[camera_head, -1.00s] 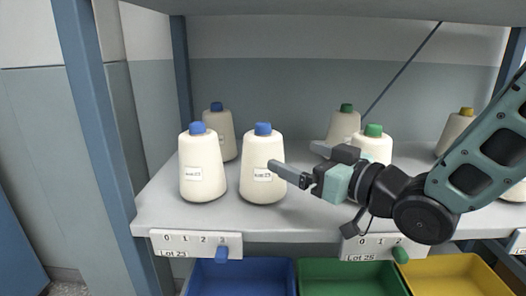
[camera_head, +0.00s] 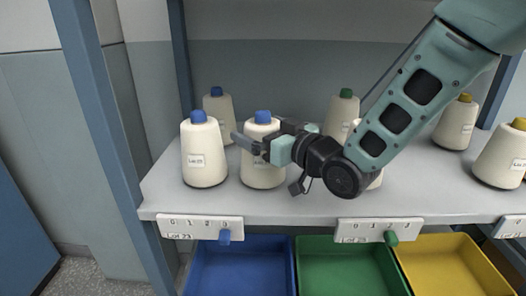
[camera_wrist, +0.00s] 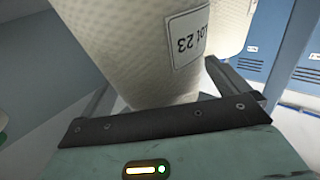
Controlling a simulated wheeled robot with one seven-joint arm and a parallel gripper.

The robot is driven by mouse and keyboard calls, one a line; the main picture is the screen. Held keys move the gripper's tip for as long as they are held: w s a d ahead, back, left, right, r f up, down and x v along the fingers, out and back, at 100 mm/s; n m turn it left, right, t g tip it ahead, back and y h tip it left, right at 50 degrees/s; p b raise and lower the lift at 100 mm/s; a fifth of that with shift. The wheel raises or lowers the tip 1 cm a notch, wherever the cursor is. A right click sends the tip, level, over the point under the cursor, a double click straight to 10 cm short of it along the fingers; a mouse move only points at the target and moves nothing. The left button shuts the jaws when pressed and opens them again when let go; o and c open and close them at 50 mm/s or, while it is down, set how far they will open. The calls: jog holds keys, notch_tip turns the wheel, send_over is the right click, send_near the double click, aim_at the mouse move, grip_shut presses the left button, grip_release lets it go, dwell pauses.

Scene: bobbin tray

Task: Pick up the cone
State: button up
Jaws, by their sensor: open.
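The front cone (camera_head: 262,176) is cream yarn with a blue tip and a white label, upright on the shelf. My gripper (camera_head: 259,137) is at this cone's upper half, one finger across its front and the other partly hidden behind it. In the wrist view the same cone (camera_wrist: 125,45), labelled Lot 23, stands between the two open fingers. I cannot tell whether either finger touches it. Another blue-tipped cone (camera_head: 204,158) stands close on its left, and a third (camera_head: 218,115) stands behind.
Green-tipped cones (camera_head: 343,112) stand to the right, one mostly hidden by my arm. Yellow-tipped cones (camera_head: 499,158) are farther right. Blue (camera_head: 240,265), green (camera_head: 345,265) and yellow (camera_head: 450,265) bins sit below the shelf edge. A blue post (camera_head: 105,150) bounds the left side.

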jog(key=c, duration=1.6)
